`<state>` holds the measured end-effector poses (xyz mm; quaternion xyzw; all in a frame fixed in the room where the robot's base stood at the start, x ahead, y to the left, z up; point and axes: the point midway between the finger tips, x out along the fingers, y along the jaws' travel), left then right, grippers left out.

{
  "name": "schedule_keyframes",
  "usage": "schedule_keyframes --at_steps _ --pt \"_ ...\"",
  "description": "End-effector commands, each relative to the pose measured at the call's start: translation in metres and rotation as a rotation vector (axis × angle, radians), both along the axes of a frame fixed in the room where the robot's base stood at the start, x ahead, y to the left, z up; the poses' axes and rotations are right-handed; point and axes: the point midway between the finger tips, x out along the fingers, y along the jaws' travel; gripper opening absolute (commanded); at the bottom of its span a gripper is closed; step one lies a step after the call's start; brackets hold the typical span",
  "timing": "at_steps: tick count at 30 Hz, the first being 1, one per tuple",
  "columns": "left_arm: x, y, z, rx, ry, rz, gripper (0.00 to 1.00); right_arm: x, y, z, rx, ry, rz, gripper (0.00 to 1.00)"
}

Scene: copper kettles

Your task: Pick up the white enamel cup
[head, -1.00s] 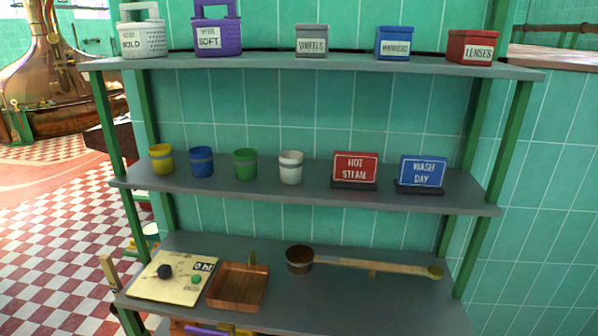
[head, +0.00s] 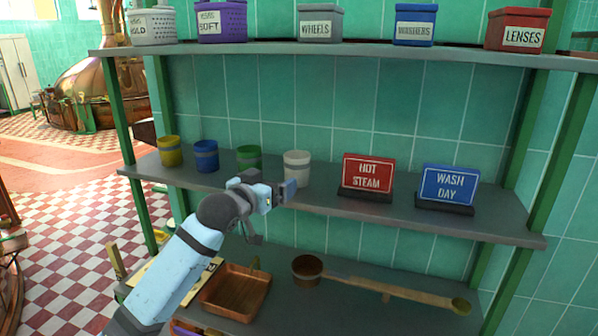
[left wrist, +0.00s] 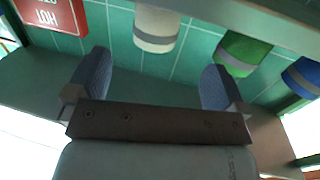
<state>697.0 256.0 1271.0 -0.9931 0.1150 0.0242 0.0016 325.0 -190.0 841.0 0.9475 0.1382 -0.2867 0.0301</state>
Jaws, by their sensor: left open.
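The white enamel cup (head: 297,171), with a grey band, stands upright on the middle shelf, right of the green cup (head: 248,158). My left gripper (head: 271,186) is open and empty, in front of the shelf edge, just left of and below the white cup in the head view. In the left wrist view, which is upside down, the white cup (left wrist: 157,28) shows beyond and between the two spread fingers, apart from them. My right gripper is not in view.
A blue cup (head: 206,156) and a yellow cup (head: 170,151) stand farther left. A red sign (head: 367,175) and a blue sign (head: 448,186) stand to the right on the middle shelf (head: 330,200). The top shelf holds labelled bins; the bottom shelf holds a wooden tray (head: 236,288) and a ladle (head: 380,287).

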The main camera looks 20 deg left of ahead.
Motion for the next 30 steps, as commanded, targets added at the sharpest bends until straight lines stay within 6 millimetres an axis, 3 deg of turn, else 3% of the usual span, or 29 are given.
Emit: schedule_keyframes --at_steps 6,14,21,30 --pt "0.039 -0.009 0.0 0.001 0.0 0.0 0.99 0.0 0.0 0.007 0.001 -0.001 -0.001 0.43" --pt "0.058 -0.014 0.0 0.001 0.0 0.001 0.99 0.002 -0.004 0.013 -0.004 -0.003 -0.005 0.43" --pt "0.092 -0.024 0.0 0.001 0.0 0.001 0.99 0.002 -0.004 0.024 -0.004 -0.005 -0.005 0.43" --pt "0.099 -0.026 -0.003 0.001 0.0 0.0 0.99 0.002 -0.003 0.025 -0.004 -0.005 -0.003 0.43"
